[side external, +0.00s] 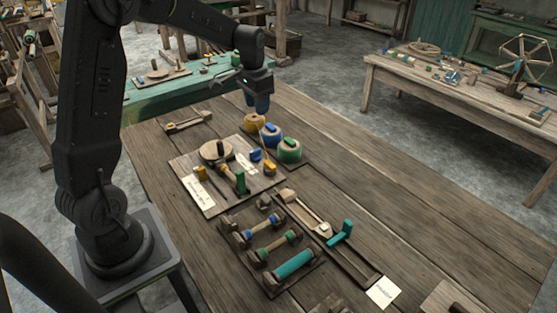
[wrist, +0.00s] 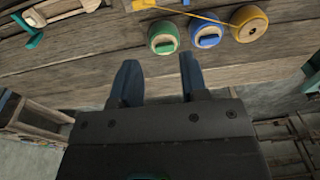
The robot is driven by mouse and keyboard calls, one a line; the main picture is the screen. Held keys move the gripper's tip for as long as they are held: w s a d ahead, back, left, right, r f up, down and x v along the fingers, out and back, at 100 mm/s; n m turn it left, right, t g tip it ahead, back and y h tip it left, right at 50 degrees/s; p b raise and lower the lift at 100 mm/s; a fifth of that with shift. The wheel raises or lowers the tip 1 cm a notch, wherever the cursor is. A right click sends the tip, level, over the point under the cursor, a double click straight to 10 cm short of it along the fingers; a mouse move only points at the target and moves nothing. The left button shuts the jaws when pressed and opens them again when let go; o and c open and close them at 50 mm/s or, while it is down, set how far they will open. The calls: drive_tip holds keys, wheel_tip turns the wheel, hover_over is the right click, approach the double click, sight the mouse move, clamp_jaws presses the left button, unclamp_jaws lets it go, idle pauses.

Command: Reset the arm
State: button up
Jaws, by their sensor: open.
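My gripper (side external: 257,103) is at the end of my arm, raised above the far edge of the wooden table (side external: 400,200). In the wrist view my gripper (wrist: 157,85) shows two blue fingers spread apart with nothing between them. Beyond the fingertips are a green spool (wrist: 163,37), a blue spool (wrist: 206,32) and a yellow spool (wrist: 250,22). In the side view the yellow spool (side external: 254,123), blue spool (side external: 271,134) and green spool (side external: 289,151) stand on the table near my gripper, apart from it.
A board with wooden parts (side external: 195,185) lies left of the spools. A rack of bobbins (side external: 270,250) sits nearer the front, beside a teal-handled tool (side external: 340,234) and a white card (side external: 383,292). The table's right side is largely clear. Another table (side external: 450,95) stands at the back right.

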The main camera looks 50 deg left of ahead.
drive_tip(key=s+d+r+t, duration=0.2)
drive_tip(key=s+d+r, duration=0.3)
drive_tip(key=s+d, duration=0.3)
drive_tip(key=s+d+r+t, duration=0.1)
drive_tip(key=s+d+r, duration=0.4)
drive_tip(key=s+d, duration=0.25)
drive_tip(key=s+d+f+t, duration=0.1)
drive_tip(key=s+d, duration=0.2)
drive_tip(key=s, duration=0.4)
drive_tip(key=shift+d+t, duration=0.25)
drive_tip(key=shift+t, duration=0.05)
